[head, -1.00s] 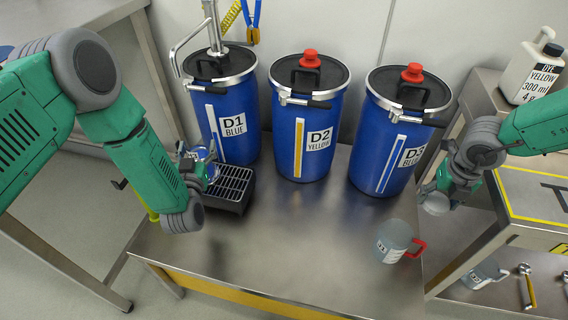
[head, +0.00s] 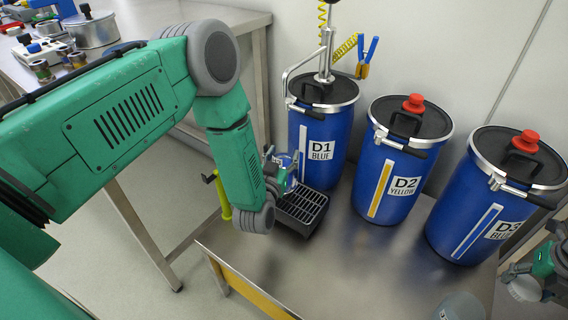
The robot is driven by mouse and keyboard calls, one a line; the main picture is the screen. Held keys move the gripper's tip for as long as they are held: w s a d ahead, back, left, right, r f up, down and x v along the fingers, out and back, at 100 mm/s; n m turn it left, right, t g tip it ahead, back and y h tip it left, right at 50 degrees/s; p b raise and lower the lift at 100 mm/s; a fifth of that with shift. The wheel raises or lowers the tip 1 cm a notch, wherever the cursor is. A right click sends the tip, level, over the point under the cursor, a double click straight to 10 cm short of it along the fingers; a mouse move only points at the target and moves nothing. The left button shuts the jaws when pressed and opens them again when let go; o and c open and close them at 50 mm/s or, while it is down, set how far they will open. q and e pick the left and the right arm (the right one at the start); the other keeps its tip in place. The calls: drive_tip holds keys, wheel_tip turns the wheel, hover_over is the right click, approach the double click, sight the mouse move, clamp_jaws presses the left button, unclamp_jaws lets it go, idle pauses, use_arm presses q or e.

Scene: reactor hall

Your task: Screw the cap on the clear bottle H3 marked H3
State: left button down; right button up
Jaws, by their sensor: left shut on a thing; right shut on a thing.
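My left gripper (head: 274,172) is beside the black drip tray in front of drum D1, low over the steel table. It is shut on a clear bottle (head: 291,180) with blue in it. The bottle is mostly hidden by my arm and gripper, and I cannot read a marking on it. My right gripper (head: 538,283) is at the right edge, in front of drum D3. It is shut on a small, pale, round thing (head: 523,289), which may be the cap. The two grippers are far apart.
Blue drums D1 (head: 318,133), D2 (head: 381,179) and D3 (head: 477,230) stand along the table's (head: 350,265) back. The drip tray (head: 302,216) is by D1. A clear jug (head: 461,307) is cut off at the bottom. The table's front middle is clear.

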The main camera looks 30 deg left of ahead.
wheel_tip(320, 180, up, 2)
drive_tip(key=shift+r+p, duration=0.25)
drive_tip(key=shift+p, duration=0.7)
use_arm(q)
wheel_tip(320, 180, up, 7)
drive_tip(key=shift+s, duration=0.1)
use_arm(e)
drive_tip(key=shift+s, duration=0.15)
